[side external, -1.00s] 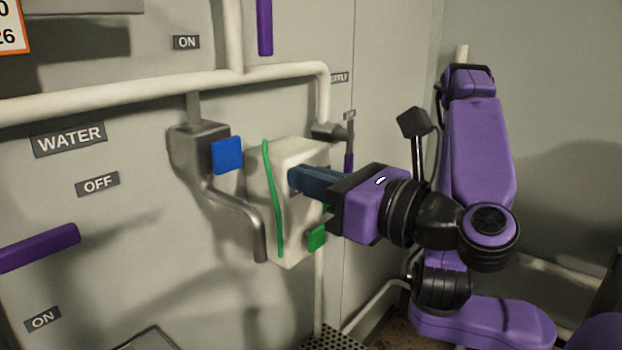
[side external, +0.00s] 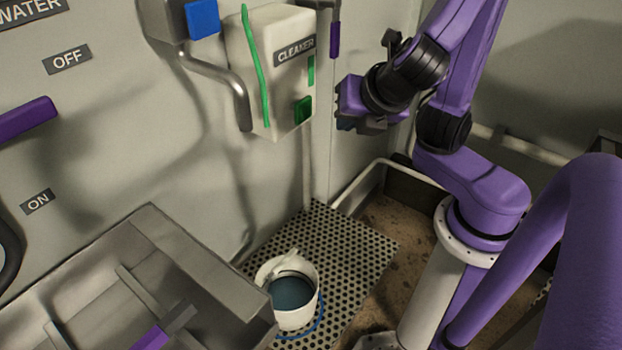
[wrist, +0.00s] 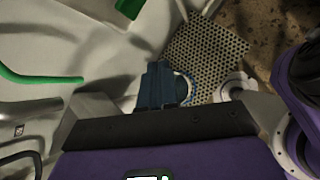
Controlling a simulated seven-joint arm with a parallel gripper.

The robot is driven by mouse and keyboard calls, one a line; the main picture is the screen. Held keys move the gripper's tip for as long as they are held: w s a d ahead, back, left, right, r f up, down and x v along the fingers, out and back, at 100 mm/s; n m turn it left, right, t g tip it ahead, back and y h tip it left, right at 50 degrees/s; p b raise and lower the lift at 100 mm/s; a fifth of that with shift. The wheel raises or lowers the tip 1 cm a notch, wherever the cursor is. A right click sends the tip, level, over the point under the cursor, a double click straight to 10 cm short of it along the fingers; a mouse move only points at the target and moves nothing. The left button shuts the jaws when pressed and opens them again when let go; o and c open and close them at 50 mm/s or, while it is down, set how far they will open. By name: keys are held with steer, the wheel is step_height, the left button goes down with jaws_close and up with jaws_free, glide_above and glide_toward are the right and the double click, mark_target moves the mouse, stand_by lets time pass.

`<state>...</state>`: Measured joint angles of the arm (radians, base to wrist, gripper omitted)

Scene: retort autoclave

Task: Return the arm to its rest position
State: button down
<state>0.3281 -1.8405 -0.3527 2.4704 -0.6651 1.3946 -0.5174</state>
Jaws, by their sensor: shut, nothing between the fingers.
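My purple gripper (side external: 358,126) is to the right of the white CLEANER dispenser (side external: 277,85) in the side external view, clear of it and pulled back toward my arm. In the wrist view my gripper's dark blue fingers (wrist: 158,88) are together with nothing between them. They point down over the perforated floor plate and partly cover the bucket behind them. My arm is folded, with its elbow raised above its purple base.
A white bucket (side external: 296,308) with dark liquid stands on the perforated plate (side external: 345,245). A grey metal tray (side external: 188,262) is at lower left. A steel spout (side external: 225,75) with a blue tab (side external: 203,18) is left of the dispenser. Purple handles (side external: 25,119) stick out from the wall.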

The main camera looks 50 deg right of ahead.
steer(key=s+f+m+g+y, duration=0.2)
steer(key=s+f+m+g, duration=0.1)
steer(key=m, duration=0.3)
steer(key=s+d+f+m+g+y, duration=0.1)
steer(key=s+f+m+g+y, duration=0.1)
steer(key=s+m, duration=0.4)
steer(key=shift+d+f+m+g, duration=0.15)
steer(key=shift+f+m+g, duration=0.55)
steer(key=shift+g, duration=0.4)
steer(key=w+a+r+n+t+y, duration=0.1)
steer(key=w+a+r, duration=0.35)
steer(key=r, duration=0.35)
steer(key=w+a+r+n+t+y, duration=0.1)
steer(key=w+a+r, duration=0.35)
steer(key=r, duration=0.35)
steer(key=w+r+n+t+y, duration=0.1)
steer(key=w+r, duration=0.1)
steer(key=r, duration=0.6)
steer(key=w+r+n+t+y, duration=0.1)
steer(key=w+r+t, duration=0.1)
steer(key=r, duration=0.7)
steer(key=shift+w+r+t, duration=0.15)
steer(key=shift+w+t, duration=0.15)
steer(key=shift+w, duration=0.15)
steer(key=shift+d, duration=0.1)
